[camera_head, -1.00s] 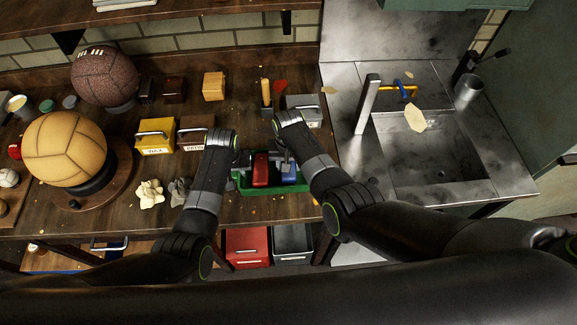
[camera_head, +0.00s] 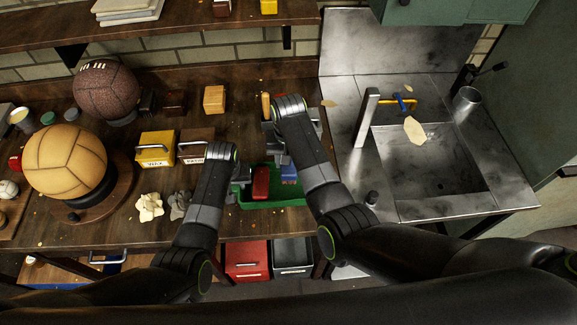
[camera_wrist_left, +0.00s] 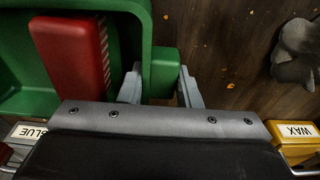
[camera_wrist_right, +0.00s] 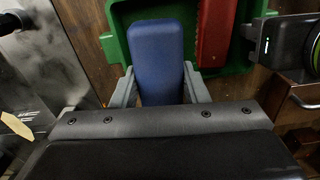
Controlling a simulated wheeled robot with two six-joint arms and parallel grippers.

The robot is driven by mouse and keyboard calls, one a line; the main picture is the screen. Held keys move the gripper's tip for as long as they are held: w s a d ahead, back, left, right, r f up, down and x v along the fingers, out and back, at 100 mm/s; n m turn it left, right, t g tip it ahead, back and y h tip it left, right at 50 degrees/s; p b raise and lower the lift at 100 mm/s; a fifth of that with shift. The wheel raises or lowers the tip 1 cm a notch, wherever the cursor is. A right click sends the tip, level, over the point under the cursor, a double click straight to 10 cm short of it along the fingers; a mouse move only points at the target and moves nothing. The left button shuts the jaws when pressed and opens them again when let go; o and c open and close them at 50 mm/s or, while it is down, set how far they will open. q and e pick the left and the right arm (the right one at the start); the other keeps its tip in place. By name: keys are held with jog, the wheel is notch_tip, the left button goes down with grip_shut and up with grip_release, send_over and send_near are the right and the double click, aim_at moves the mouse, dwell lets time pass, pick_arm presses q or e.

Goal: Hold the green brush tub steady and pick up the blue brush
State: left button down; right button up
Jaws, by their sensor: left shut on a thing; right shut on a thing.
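The green brush tub (camera_head: 270,203) stands on the wooden bench near its front edge. My left gripper (camera_head: 238,188) is shut on a green tab at the tub's side; the left wrist view shows the tab (camera_wrist_left: 163,72) between both fingers. The red brush (camera_head: 261,182) lies in the tub. My right gripper (camera_head: 280,158) is shut on the blue brush (camera_wrist_right: 157,50), which sits between its fingers in the right wrist view and covers part of the tub's rim. The blue brush (camera_head: 289,173) is partly hidden by my right arm in the head view.
The sink (camera_head: 430,165) is to the right. Yellow (camera_head: 155,148) and brown (camera_head: 196,145) boxes stand left of the tub. A grey lump (camera_head: 180,204) and a cream lump (camera_head: 149,206) lie near the front. A wooden block (camera_head: 214,99) is behind.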

dwell(0.3)
pick_arm(q)
jog(key=c, duration=1)
grip_release()
jog(key=shift+o, duration=0.2)
jog(key=shift+r, duration=0.1)
notch_tip(320, 180, up, 12)
jog(key=s, duration=0.1)
jog(key=shift+s+f, duration=0.2)
jog(key=shift+s, duration=0.2)
